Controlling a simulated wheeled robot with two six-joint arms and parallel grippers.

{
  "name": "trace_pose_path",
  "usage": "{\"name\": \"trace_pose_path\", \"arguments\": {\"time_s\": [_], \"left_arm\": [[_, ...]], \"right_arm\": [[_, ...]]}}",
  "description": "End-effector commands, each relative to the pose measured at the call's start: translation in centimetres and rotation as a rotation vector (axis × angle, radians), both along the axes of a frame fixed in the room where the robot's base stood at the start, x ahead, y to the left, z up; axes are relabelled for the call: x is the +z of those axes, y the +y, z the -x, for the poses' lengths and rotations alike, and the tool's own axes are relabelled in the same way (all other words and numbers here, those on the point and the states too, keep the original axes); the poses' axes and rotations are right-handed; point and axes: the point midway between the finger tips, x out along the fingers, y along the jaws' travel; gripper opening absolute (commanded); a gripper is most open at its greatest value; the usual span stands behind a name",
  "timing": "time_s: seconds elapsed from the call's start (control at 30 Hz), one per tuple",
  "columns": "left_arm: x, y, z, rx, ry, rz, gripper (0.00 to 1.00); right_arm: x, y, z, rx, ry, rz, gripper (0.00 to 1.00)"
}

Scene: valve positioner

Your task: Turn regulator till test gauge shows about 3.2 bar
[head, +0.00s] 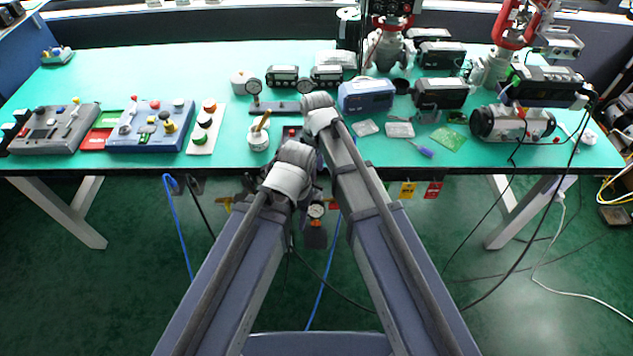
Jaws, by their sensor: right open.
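A small round white-faced gauge (316,210) shows below the table's front edge, between my two arms. A dark body, which looks like the regulator (315,237), hangs just under it. The gauge is too small to read. Two more small dials stand on the table, a left one (254,86) and a right one (305,87); I cannot tell which is the test gauge. My right gripper (319,186) is open near the table edge, just above the hanging gauge, largely hidden by the arm. My left arm ends close beside it; its fingers are hidden.
The green table (190,65) carries control boxes at the left, a white cup (258,137), a blue box (366,96) and valve actuators at the right. Yellow (407,190) and red (433,190) tags hang from its front edge. Hoses and cables hang below.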

Motion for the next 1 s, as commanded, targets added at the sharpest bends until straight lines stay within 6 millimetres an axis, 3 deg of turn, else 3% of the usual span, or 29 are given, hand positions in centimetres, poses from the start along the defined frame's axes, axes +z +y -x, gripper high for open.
{"name": "trace_pose_path", "arguments": {"time_s": [0.37, 0.8, 1.0], "left_arm": [[-1.3, 0.0, 0.0, 0.000, 0.000, 0.000, 0.54], [-6.7, 0.0, 0.0, -0.001, 0.000, 0.000, 0.54], [-7.9, 0.0, 0.0, -0.001, 0.000, 0.000, 0.54]], "right_arm": [[-1.3, 0.0, 0.0, 0.004, 0.000, 0.000, 0.42], [-6.7, 0.0, 0.0, 0.002, 0.000, 0.000, 0.42], [-7.9, 0.0, 0.0, 0.002, 0.000, 0.000, 0.42]]}}
